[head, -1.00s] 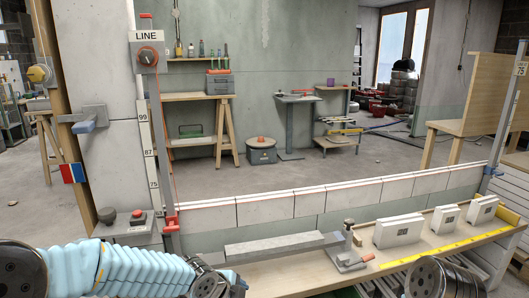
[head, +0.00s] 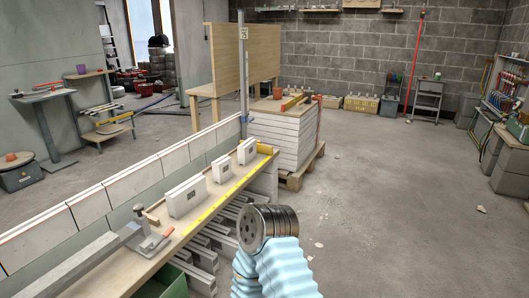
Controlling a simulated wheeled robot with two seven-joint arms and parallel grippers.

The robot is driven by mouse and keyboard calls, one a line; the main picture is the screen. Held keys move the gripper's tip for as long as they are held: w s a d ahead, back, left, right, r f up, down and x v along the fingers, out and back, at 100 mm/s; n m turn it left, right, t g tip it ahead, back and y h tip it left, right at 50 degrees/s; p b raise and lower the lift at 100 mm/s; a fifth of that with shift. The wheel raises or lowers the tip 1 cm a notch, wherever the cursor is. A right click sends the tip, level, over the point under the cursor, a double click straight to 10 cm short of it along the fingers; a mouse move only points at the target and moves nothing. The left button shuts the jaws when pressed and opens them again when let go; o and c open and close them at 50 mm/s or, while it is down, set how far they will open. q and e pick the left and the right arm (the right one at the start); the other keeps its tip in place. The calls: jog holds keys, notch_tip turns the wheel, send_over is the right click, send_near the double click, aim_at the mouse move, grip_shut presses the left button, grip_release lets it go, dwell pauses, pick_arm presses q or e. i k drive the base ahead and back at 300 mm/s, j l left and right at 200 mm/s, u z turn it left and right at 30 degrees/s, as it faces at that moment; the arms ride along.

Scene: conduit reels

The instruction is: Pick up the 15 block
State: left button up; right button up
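Three white blocks stand in a row on the wooden bench top (head: 125,262): a large one (head: 187,199), a smaller one (head: 221,168) and another smaller one (head: 247,151) towards the far end. Each has a dark label on its front face, too small to read, so I cannot tell which is the 15 block. My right arm, with its light blue sleeve and dark round joint, rises at the bottom centre, right of the bench; no gripper fingers show on it. My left arm and gripper are out of view.
A yellow strip (head: 205,212) runs along the bench's front edge. A metal clamp-like fixture (head: 148,237) sits left of the large block. A low white block wall (head: 100,196) runs behind the bench. A stacked pallet (head: 283,140) stands beyond it.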

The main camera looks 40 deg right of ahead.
aim_at(247, 150)
jog(key=z, duration=1.15)
jog(key=i+l+u, duration=0.35)
jog(key=i+l, duration=0.75)
jog(key=l, duration=0.15)
